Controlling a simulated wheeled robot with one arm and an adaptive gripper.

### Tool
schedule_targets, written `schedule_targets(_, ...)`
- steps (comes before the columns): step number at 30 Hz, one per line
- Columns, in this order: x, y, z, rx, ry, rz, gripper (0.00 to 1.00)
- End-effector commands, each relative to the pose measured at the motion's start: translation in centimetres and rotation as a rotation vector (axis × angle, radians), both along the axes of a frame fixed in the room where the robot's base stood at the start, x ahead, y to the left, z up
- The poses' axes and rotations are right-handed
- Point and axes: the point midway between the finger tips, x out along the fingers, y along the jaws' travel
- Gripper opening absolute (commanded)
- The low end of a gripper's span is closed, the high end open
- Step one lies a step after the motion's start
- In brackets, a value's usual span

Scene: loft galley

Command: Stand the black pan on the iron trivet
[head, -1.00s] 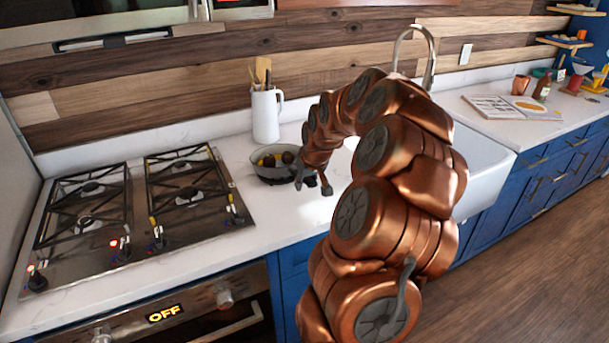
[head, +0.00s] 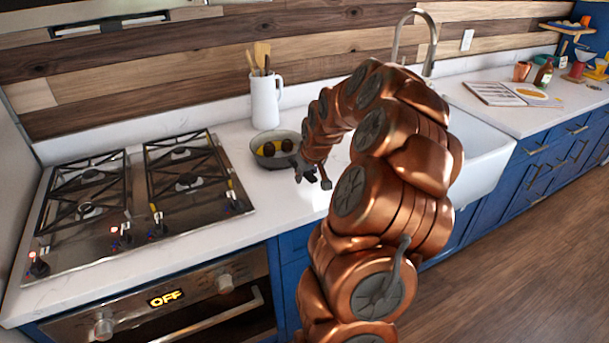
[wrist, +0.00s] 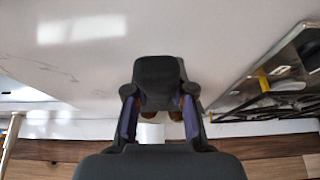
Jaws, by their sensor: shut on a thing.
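The black pan (head: 253,150) shows in the head view as a dark round pan with yellow and dark brown round things in it. It appears level over the counter right of the stove; I cannot tell whether it touches the counter. My gripper (head: 312,176) is at the pan's near right side and is shut on it, seemingly at the handle, which the fingers hide. In the wrist view my gripper (wrist: 159,112) covers most of the pan, with brown bits showing between the fingers. I cannot make out the iron trivet in either view.
A white pitcher (head: 265,103) with wooden utensils stands just behind the pan. The gas stove (head: 140,200) is to the left, the white sink (head: 485,155) to the right. Bare counter (head: 265,215) lies in front of the pan. An open book (head: 510,94) lies farther right.

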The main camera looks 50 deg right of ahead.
Motion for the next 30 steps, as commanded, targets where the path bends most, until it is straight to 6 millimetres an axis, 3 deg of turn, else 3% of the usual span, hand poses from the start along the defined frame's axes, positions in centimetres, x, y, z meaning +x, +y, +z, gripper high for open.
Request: schedule_targets(30,-0.1,0.1,-1.9,0.003,0.005,0.002,0.00)
